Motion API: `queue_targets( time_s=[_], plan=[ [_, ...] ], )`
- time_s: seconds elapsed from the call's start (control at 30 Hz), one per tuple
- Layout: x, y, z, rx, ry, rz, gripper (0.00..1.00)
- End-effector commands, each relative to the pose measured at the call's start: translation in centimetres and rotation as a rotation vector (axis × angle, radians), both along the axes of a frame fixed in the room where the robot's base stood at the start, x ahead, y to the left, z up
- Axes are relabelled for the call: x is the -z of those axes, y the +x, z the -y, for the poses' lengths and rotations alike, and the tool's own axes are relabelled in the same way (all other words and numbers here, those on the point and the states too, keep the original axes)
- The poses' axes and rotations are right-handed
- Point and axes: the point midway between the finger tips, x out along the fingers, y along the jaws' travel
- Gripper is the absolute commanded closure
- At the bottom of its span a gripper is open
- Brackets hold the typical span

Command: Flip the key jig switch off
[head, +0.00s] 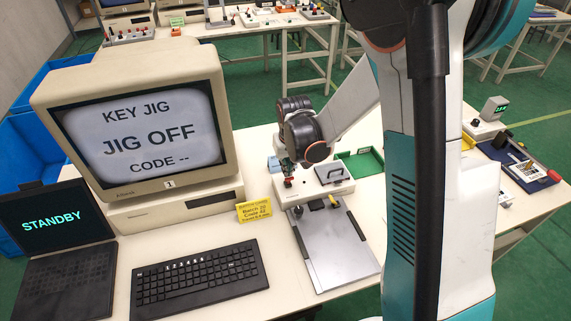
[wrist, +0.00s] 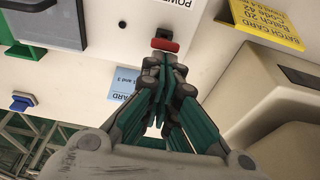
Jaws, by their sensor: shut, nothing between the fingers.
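The key jig (head: 322,190) is a cream box with a grey lid on the desk, behind a grey plate with dark rails. In the wrist view, its red switch (wrist: 165,45) sits beside a label partly reading "POWER". My gripper (wrist: 163,62) is shut and empty, with its fingertips at the near side of the red switch. I cannot tell whether they touch it. In the head view, my gripper (head: 287,177) is over the jig's left end. The monitor (head: 150,130) reads "KEY JIG, JIG OFF, CODE --".
A yellow batch card (head: 254,211) stands left of the jig. A keyboard (head: 200,277) and a laptop (head: 50,235) reading "STANDBY" are at the front left. A green tray (head: 362,163) lies behind the jig. In the wrist view, a blue card (wrist: 124,82) is beside my fingers.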

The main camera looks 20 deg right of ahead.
Motion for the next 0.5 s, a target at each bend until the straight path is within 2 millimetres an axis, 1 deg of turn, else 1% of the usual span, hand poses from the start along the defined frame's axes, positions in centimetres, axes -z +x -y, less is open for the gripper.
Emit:
queue_targets(
  time_s=[0.23, 0.5],
  plan=[
    [-0.2, 0.0, 0.0, 0.0, 0.0, 0.0, 1.0],
    [-1.4, 0.0, 0.0, 0.0, 0.0, -0.001, 1.0]
  ],
)
